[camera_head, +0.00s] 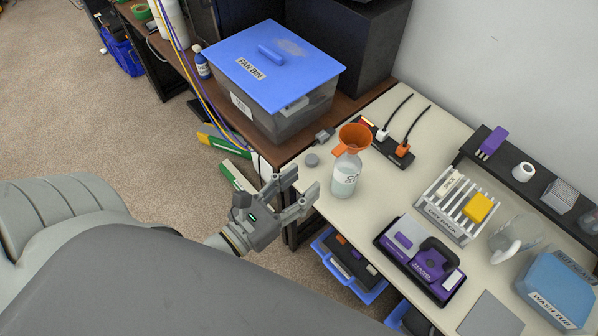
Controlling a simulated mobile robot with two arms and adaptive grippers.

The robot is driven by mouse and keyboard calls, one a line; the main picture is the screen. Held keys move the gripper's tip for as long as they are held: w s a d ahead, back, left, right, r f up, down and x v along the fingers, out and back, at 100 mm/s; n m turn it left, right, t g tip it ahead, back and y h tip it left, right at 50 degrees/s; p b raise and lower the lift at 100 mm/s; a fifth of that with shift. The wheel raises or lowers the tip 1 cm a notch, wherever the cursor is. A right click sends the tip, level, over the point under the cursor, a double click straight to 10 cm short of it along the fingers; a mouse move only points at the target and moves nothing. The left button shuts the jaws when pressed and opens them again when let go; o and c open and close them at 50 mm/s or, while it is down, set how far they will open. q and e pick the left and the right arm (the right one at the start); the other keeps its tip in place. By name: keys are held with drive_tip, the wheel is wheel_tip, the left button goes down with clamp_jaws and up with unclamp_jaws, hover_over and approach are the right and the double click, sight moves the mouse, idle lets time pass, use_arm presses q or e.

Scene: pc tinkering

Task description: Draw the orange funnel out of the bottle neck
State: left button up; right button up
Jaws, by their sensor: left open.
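The orange funnel (353,137) sits upright in the neck of a clear bottle (346,177) with a label. The bottle stands on the pale table, near its left edge. My left gripper (304,184) is open and empty, to the left of the bottle and apart from it, with its fingers pointing towards it. The funnel's spout is hidden inside the bottle neck. My right gripper is not in view.
A power strip (386,144) with plugs and cables lies behind the bottle. A blue-lidded bin (308,113) stands at the back left. A white drying rack (442,222) and a purple case (396,250) are to the right. A small grey knob (312,160) lies left of the bottle.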

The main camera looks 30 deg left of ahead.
sight(336, 152)
use_arm(q)
drive_tip(key=shift+r+p+x, duration=0.15)
drive_tip(key=shift+p+x, duration=0.65)
drive_tip(key=shift+x, duration=1)
drive_tip(key=shift+r+p+x, duration=0.15)
drive_tip(key=shift+p+x, duration=0.65)
drive_tip(key=shift+x, duration=1)
drive_tip(key=shift+r+p+x, duration=0.15)
drive_tip(key=shift+p+x, duration=0.65)
drive_tip(key=shift+x, duration=1)
drive_tip(key=shift+d, duration=0.1)
clamp_jaws()
drive_tip(key=shift+r, duration=0.2)
drive_tip(key=shift+r+p, duration=0.3)
drive_tip(key=shift+p, duration=0.1)
drive_tip(key=shift+r, duration=0.2)
